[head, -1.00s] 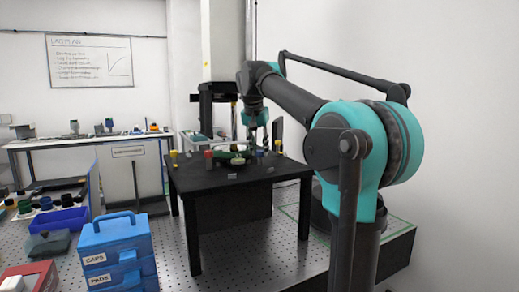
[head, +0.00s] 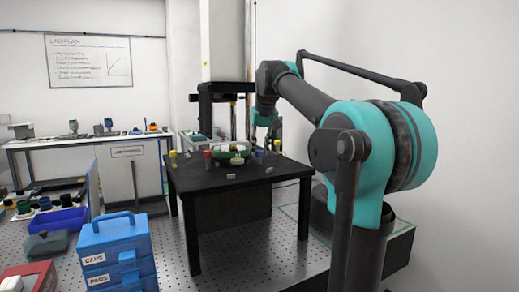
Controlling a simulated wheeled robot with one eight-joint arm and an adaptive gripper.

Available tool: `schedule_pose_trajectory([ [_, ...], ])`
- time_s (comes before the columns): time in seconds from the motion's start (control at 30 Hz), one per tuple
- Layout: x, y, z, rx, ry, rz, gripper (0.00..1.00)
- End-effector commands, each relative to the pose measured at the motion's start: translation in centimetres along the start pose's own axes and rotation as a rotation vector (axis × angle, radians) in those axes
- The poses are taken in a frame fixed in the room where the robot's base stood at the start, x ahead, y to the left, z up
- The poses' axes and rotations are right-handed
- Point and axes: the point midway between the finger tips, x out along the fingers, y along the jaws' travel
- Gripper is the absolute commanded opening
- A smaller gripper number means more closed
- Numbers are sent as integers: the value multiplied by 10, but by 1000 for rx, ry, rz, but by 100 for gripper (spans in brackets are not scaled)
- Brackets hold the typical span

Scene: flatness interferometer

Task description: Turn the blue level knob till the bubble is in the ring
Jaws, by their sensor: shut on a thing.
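A small blue knob (head: 260,154) shows at the right of the round green part (head: 233,149) on the black table. My gripper (head: 268,136) is above the right part of this table, near the blue knob, at the end of the teal and dark arm. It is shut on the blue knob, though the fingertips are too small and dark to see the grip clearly. The bubble and its ring are too small to make out.
A red post (head: 208,154) and two yellow ones, left (head: 173,154) and right (head: 276,145), stand on the black table (head: 210,176). A tall white column (head: 225,40) rises behind. Blue boxes (head: 112,240) stand at the front left.

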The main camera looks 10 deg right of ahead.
Motion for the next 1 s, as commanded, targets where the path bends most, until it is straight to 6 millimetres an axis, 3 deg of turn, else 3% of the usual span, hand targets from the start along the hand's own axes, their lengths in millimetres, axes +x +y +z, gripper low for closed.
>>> schedule_pose_trajectory([
  [0.63,0,0,0,-54,0,-22,0],
  [0.67,0,0,0,-54,0,-22,28],
  [0.7,0,0,0,-54,0,-22,33],
  [0.8,0,0,0,-54,0,-22,45],
  [1.0,0,0,0,-54,0,-22,46],
])
